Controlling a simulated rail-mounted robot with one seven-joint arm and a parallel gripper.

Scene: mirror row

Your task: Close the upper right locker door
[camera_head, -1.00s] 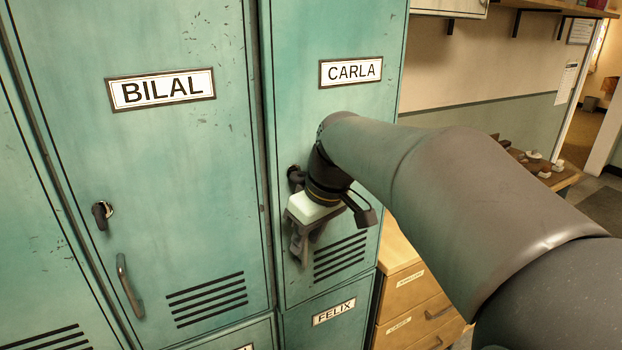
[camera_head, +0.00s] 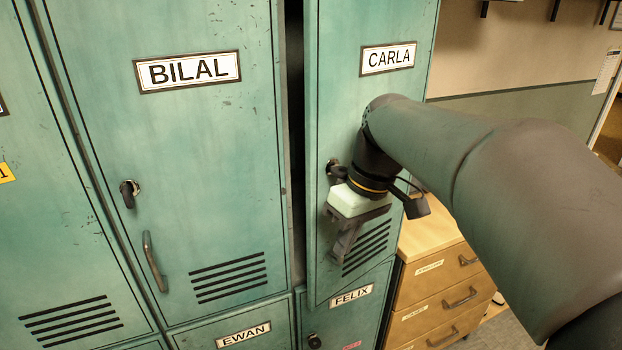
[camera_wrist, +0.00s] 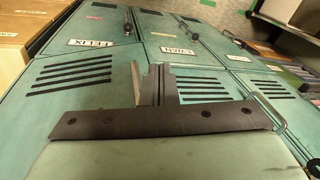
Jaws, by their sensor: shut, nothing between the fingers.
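The upper right locker door (camera_head: 345,100), green and labelled CARLA, stands slightly ajar in the head view. A dark gap runs along its left edge, beside the BILAL door. My gripper (camera_head: 343,250) is shut and empty, at the lower part of the CARLA door near its vent slots. Its fingers also show in the wrist view (camera_wrist: 153,85). I cannot tell whether they touch the door. My wrist hides part of the door's lock and handle area.
The BILAL door (camera_head: 215,150) is shut to the left. The FELIX door (camera_head: 345,310) and EWAN door (camera_head: 240,338) are below. A wooden drawer cabinet (camera_head: 435,285) stands at the right, close under my arm.

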